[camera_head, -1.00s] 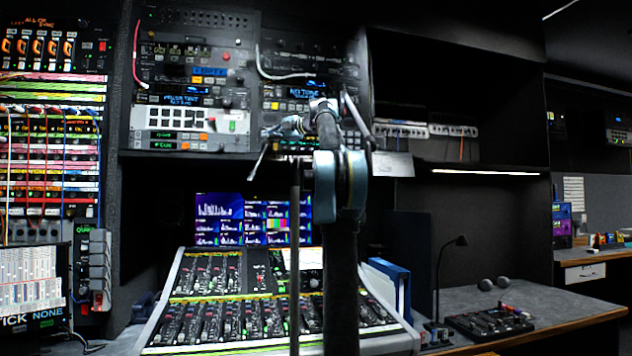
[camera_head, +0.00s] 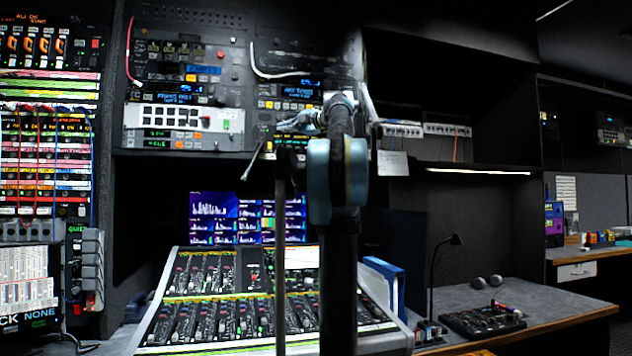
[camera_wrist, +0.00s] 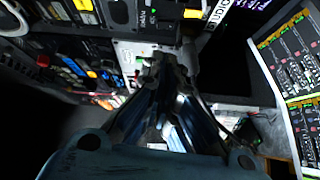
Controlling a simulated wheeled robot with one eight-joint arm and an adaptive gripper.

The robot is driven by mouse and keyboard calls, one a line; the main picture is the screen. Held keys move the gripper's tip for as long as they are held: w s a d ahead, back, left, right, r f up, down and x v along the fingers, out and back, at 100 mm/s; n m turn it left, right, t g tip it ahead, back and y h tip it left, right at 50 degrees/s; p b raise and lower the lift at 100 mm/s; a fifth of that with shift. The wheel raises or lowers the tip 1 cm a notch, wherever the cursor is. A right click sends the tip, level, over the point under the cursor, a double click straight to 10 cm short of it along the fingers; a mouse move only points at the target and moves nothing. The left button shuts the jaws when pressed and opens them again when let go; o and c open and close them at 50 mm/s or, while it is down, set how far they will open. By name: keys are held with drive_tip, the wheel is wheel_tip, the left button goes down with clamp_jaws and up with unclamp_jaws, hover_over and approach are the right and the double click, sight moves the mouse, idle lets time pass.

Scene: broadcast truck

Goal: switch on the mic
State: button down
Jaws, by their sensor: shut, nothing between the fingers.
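A thin black gooseneck with a small dark head (camera_head: 455,240), which looks like the mic, stands on the right-hand desk beside the mixing console. No switch on it can be made out. My gripper (camera_head: 292,125) is up in front of the rack panels, well left of and above the gooseneck. In the wrist view its fingers (camera_wrist: 163,62) come together in front of a rack panel, shut and empty. I cannot tell whether the fingertips touch the panel. My arm hides part of the console and monitor behind it.
The sloped mixing console (camera_head: 250,300) fills the lower middle, below a lit monitor (camera_head: 213,218). Rack units with buttons (camera_head: 180,120) hang above. A blue binder (camera_head: 384,280) and a black control box (camera_head: 483,321) are near the gooseneck. The right desk has some bare surface.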

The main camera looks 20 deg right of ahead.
drive_tip(key=s+d+f+m+t+h, duration=0.2)
drive_tip(key=s+d+f+m+h, duration=0.1)
drive_tip(key=d+f+m+h, duration=0.2)
drive_tip(key=s+d+f+m+t+h, duration=0.1)
drive_tip(key=s+d+f+m+h, duration=0.2)
drive_tip(key=d+f+m+h, duration=0.3)
drive_tip(key=shift+s+f+m+t+h, duration=0.2)
drive_tip(key=shift+f+m+t+h, duration=0.2)
drive_tip(key=shift+f+m+h, duration=2.6)
wheel_tip(320, 180, down, 2)
drive_tip(key=shift+f+m+y, duration=0.2)
drive_tip(key=shift+m+y, duration=0.1)
drive_tip(key=shift+y, duration=0.5)
